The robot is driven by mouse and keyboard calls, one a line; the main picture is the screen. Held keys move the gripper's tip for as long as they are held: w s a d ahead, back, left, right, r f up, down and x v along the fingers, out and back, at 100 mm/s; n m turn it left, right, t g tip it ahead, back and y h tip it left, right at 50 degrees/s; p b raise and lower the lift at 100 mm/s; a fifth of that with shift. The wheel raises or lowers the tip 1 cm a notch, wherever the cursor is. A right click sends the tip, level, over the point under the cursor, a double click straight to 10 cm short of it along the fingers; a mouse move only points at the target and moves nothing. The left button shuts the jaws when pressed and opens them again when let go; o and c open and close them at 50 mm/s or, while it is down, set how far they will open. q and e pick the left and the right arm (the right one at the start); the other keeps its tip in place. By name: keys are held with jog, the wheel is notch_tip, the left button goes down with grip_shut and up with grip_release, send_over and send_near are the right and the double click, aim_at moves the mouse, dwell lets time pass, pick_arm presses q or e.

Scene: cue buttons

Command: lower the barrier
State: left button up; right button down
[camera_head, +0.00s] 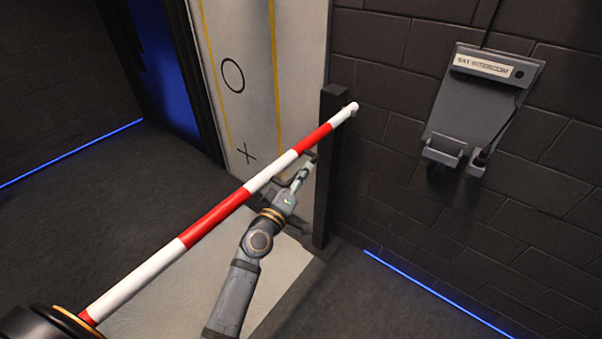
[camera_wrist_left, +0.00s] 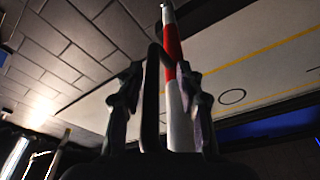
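The barrier is a red-and-white striped pole (camera_head: 215,216). It runs from the lower left to the upper right of the head view, and its far tip shows near the top of a dark post (camera_head: 331,120). It also shows in the left wrist view (camera_wrist_left: 174,85). A dark bar-like handle (camera_wrist_left: 151,100) appears alongside the pole. My left gripper (camera_head: 298,172) is below the pole's far part. In the left wrist view its fingers (camera_wrist_left: 160,85) are apart, with the handle and pole seen between them. I cannot tell whether they touch. My right gripper is out of view.
A grey intercom box (camera_head: 476,105) hangs on the dark brick wall at right. A pale panel with yellow lines, a circle and a cross (camera_head: 240,100) stands behind the pole. A blue doorway (camera_head: 165,70) is at left. Blue light strips edge the floor.

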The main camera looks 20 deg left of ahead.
pick_arm(q)
jog(key=shift+r, duration=0.1)
jog(key=s+a+f, duration=0.1)
jog(key=s+a, duration=0.1)
jog(key=s, duration=0.9)
jog(key=shift+s+f, duration=0.25)
jog(key=shift+s, duration=0.1)
notch_tip(320, 180, down, 19)
jog(key=m+g+p, duration=0.1)
jog(key=m+g, duration=0.2)
jog(key=g, duration=0.2)
jog(key=s+a+f+m+g+p, duration=0.1)
jog(key=s+f+g, duration=0.15)
jog(key=f, duration=0.45)
jog(key=s+a+f+m+g+y, duration=0.1)
jog(key=s+f, duration=0.3)
jog(key=f, duration=0.2)
jog(key=s+a+f+m+g+p, duration=0.1)
jog(key=s+f+g, duration=0.1)
jog(key=s+f, duration=0.35)
jog(key=s+a+f+m+g+y, duration=0.1)
jog(key=s+a+f+m+g, duration=0.1)
jog(key=s+f, duration=0.6)
jog(key=s+a+f+m+g+y+p, duration=0.1)
jog(key=s+a+f+g, duration=0.3)
jog(key=s, duration=1.2)
notch_tip(320, 180, down, 4)
jog(key=shift+r+m+g+y, duration=0.1)
jog(key=shift+m+g+y, duration=0.35)
jog(key=shift+g, duration=0.3)
